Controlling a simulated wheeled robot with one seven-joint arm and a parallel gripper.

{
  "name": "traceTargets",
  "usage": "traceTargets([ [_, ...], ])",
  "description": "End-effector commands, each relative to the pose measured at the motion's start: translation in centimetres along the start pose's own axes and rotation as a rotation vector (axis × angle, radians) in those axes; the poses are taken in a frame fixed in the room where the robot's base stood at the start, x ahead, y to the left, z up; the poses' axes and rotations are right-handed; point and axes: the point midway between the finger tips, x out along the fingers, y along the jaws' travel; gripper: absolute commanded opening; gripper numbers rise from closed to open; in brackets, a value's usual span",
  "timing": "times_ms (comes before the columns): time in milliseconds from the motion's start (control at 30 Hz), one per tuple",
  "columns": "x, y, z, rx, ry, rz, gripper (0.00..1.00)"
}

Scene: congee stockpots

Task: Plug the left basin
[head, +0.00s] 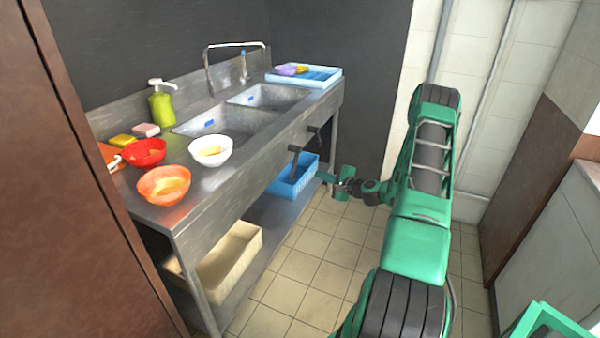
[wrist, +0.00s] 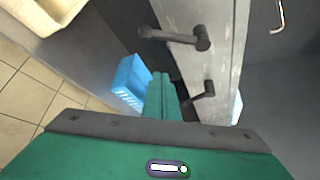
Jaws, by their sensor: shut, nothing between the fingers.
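The steel double sink has a left basin (head: 222,121) and a right basin (head: 275,95). Each has a small blue mark on its inner wall. On the front panel are two dark lever handles. The left lever (head: 294,163) hangs roughly straight down; it is the upper one in the wrist view (wrist: 172,36). The right lever (head: 317,138) hangs tilted, and it is the lower one in the wrist view (wrist: 200,97). My gripper (head: 323,176) is shut and empty, in front of the counter, below and right of the levers, apart from both. Its green fingers show in the wrist view (wrist: 160,88). Basin bottoms are hidden.
A blue crate (head: 281,187) and a beige bin (head: 250,238) sit on the lower shelf. White (head: 222,159), red (head: 137,157) and orange (head: 150,193) bowls stand on the counter's left. A faucet (head: 208,62) rises behind. Tiled floor before the counter is clear.

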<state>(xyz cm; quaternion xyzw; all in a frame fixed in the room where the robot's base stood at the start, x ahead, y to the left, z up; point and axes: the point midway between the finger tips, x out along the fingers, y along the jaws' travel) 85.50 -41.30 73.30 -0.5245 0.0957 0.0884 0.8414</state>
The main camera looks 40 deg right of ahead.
Motion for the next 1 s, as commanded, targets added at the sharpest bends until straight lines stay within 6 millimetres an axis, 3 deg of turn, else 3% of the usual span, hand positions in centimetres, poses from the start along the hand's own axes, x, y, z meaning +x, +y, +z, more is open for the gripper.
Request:
traceTargets([
  [267, 1.5, 0.1, 0.1, -0.003, -0.003, 0.001, 0.00],
  [600, 7.1, 0.1, 0.1, -0.004, -0.003, 0.002, 0.00],
  [867, 10.2, 0.1, 0.1, -0.002, -0.001, 0.001, 0.00],
  [1000, 9.5, 0.0, 1.7, -0.001, -0.002, 0.002, 0.00],
])
